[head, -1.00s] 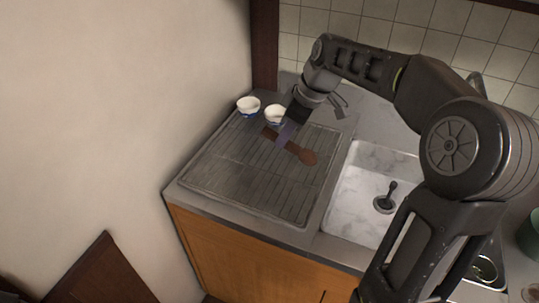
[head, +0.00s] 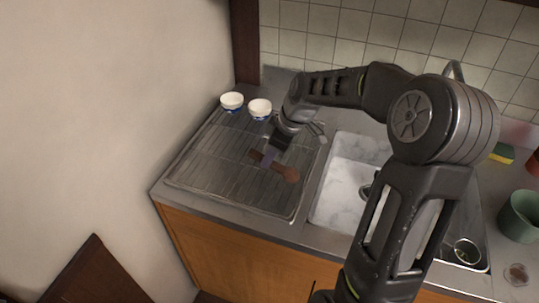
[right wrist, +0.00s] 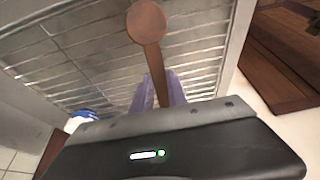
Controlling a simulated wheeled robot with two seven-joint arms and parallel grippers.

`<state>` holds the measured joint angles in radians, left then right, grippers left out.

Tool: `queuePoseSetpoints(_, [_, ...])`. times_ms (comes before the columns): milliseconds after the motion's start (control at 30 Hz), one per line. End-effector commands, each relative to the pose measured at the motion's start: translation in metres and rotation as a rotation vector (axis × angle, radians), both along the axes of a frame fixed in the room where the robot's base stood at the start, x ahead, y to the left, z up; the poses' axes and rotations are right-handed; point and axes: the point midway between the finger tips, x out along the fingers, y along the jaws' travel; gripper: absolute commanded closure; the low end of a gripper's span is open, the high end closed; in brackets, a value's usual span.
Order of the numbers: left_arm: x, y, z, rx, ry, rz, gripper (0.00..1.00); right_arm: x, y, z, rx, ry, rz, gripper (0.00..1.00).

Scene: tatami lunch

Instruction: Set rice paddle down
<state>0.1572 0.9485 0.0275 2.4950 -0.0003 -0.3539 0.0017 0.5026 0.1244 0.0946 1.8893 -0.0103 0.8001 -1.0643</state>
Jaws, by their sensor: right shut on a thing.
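The brown rice paddle (head: 288,172) is over the ribbed metal drying rack (head: 212,160) beside the sink. My right gripper (head: 268,157) is shut on its handle, with purple fingertips on either side. In the right wrist view the paddle (right wrist: 147,24) points away from the gripper (right wrist: 158,92), its round head over the rack's bars (right wrist: 85,45). I cannot tell whether the paddle touches the rack. My left gripper is not in view.
Two white and blue bowls (head: 232,101) (head: 260,108) stand at the rack's back edge. The sink (head: 343,185) is to the right. A green pot (head: 520,215) and a sponge (head: 502,153) are farther right. A wall borders the left. The rack's left and front parts are clear.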

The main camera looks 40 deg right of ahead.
Motion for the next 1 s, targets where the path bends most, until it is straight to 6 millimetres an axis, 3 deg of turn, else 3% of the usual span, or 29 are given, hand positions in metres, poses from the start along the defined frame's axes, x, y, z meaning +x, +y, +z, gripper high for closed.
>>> queuePoseSetpoints(367, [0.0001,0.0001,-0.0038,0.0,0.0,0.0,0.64,0.0002,0.0,-0.0059,0.0,-0.002,0.001,1.0])
queuePoseSetpoints(400, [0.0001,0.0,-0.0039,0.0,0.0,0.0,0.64,0.0002,0.0,-0.0059,0.0,-0.002,0.001,0.8])
queuePoseSetpoints(667, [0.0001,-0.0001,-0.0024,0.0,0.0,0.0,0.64,0.0001,0.0,-0.0046,0.0,-0.002,0.001,0.59])
queuePoseSetpoints(1000, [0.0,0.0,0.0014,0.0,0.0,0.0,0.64,0.0001,-0.0001,-0.0006,0.0,-0.001,0.0,0.59])
